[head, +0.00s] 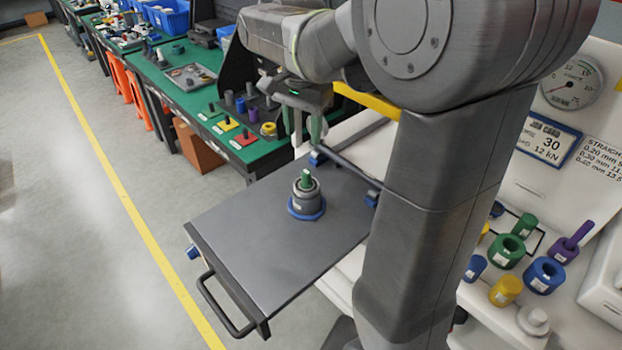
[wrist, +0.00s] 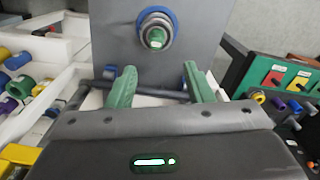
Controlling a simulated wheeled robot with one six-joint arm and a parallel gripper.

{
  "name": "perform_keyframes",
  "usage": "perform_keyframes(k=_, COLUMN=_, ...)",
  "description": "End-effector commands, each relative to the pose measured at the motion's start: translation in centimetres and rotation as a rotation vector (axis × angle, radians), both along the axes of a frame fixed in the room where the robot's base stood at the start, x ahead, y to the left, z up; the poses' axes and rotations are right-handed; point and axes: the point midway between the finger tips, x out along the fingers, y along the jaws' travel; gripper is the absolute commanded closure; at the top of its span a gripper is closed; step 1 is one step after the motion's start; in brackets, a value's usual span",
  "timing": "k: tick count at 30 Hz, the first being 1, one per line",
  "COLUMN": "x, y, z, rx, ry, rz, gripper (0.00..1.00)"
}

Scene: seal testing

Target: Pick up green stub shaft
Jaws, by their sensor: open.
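A green stub shaft (head: 306,179) stands upright in a grey collar (head: 306,192) with a blue ring (head: 307,209) around its base, on a grey pull-out tray (head: 262,262). In the wrist view the green shaft (wrist: 156,38) shows end-on inside the collar, ahead of and between my fingers. My gripper (head: 301,128) is open and empty, with green fingers, above and behind the shaft in the head view. In the wrist view my gripper (wrist: 160,75) is apart from the shaft. Another short green cylinder (head: 524,224) sits on the white bench at right.
The white bench holds a green ring (head: 507,251), a blue ring (head: 543,275), a purple shaft (head: 572,241) and a yellow cylinder (head: 505,290). A bar with blue ends (head: 345,174) crosses the tray's back. A green bench (head: 190,95) with parts stands at left. The tray around the collar is clear.

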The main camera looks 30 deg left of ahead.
Motion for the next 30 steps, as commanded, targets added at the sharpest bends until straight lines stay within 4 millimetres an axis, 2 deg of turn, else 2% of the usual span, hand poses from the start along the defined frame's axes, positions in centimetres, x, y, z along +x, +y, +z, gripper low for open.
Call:
perform_keyframes(k=3, x=0.0, y=-0.1, z=-2.5, rx=-0.005, ry=0.003, rz=-0.001, gripper=0.53)
perform_keyframes(k=9, x=0.1, y=-0.1, z=-6.0, rx=-0.002, ry=0.001, rz=-0.001, gripper=0.53)
perform_keyframes(k=17, x=0.1, y=-0.3, z=-7.9, rx=-0.002, ry=0.001, rz=-0.001, gripper=0.53)
perform_keyframes(k=24, x=0.1, y=-0.7, z=-11.4, rx=-0.003, ry=0.001, rz=0.000, gripper=0.53)
perform_keyframes(k=30, x=0.2, y=-0.7, z=-12.3, rx=0.001, ry=-0.001, rz=0.000, gripper=0.53)
